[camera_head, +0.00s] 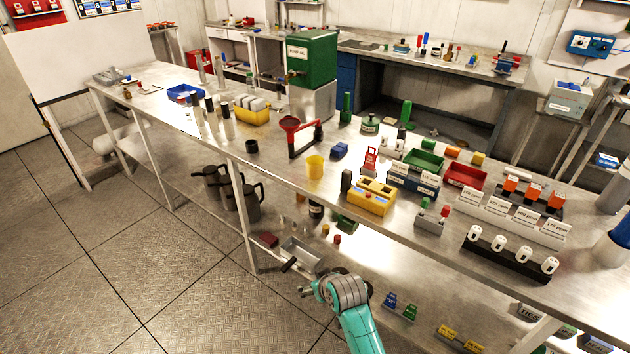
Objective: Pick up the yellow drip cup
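The yellow drip cup (315,167) stands upright on the long metal bench, near its front edge at the middle of the view. It looks like a small open-topped cup, and nothing is touching it. My teal and grey arm reaches in from the bottom of the view, in front of the bench and lower in the picture than the cup. My gripper (305,291) seems to be the small dark part at the arm's left end, well apart from the cup. Its fingers are too small and unclear to tell open from shut.
A black cup (252,146) stands left. Bare bench lies around the cup.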

